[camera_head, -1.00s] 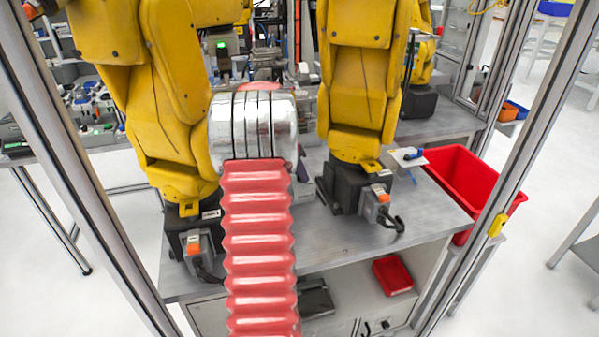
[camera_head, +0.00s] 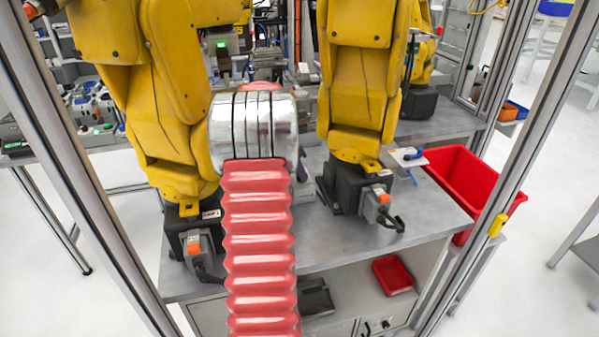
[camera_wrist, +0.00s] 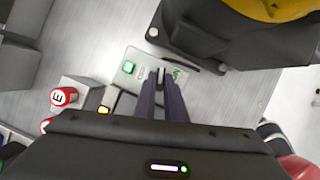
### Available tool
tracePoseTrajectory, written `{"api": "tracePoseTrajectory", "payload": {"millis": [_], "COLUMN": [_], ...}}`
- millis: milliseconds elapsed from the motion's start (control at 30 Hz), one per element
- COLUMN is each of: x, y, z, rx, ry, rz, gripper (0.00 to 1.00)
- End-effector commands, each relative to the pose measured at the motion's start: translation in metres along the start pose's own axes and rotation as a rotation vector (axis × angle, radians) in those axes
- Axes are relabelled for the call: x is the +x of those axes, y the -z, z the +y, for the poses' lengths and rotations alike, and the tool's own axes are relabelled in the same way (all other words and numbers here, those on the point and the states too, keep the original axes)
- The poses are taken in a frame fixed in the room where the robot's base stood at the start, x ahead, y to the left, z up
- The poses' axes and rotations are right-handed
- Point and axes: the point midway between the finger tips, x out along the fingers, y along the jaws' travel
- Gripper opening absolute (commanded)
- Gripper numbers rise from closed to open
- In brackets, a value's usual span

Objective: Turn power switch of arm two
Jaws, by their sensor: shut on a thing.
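In the wrist view, a pale control panel (camera_wrist: 125,88) lies on the grey table and bears a lit green button (camera_wrist: 129,67). My gripper (camera_wrist: 161,80) reaches over this panel with its two dark fingers close together. It is shut on a small power switch (camera_wrist: 161,73), which shows pale between the fingertips and is mostly hidden. The turn of the switch is hard to read. In the head view, two yellow arms, one on the left (camera_head: 170,90) and one on the right (camera_head: 358,90), stand on dark bases. My own red arm hides my gripper there.
A second control box with a red knob (camera_wrist: 64,96) and a lit yellow button (camera_wrist: 103,109) sits left of my fingers. A dark arm base (camera_wrist: 205,40) stands close on the right. A red bin (camera_head: 460,185) is at the table's right; metal frame posts (camera_head: 500,170) flank the cell.

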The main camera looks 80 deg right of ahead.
Motion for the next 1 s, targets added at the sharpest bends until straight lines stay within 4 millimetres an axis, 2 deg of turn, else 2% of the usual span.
{"api": "tracePoseTrajectory", "payload": {"millis": [167,500,900,933,1000], "x": [-0.0002,-0.0001,-0.0005,-0.0005,-0.0004], "y": [-0.0005,-0.0012,-0.0011,-0.0011,-0.0011], "z": [0.0015,0.0033,0.003,0.003,0.0029], "rx": [0.047,0.25,0.282,0.282,0.282], "ry": [0.018,0.101,0.114,0.114,0.114], "rz": [-0.001,-0.001,-0.002,-0.002,-0.001], "gripper": [0.0,0.0,0.0,0.12,0.17]}}
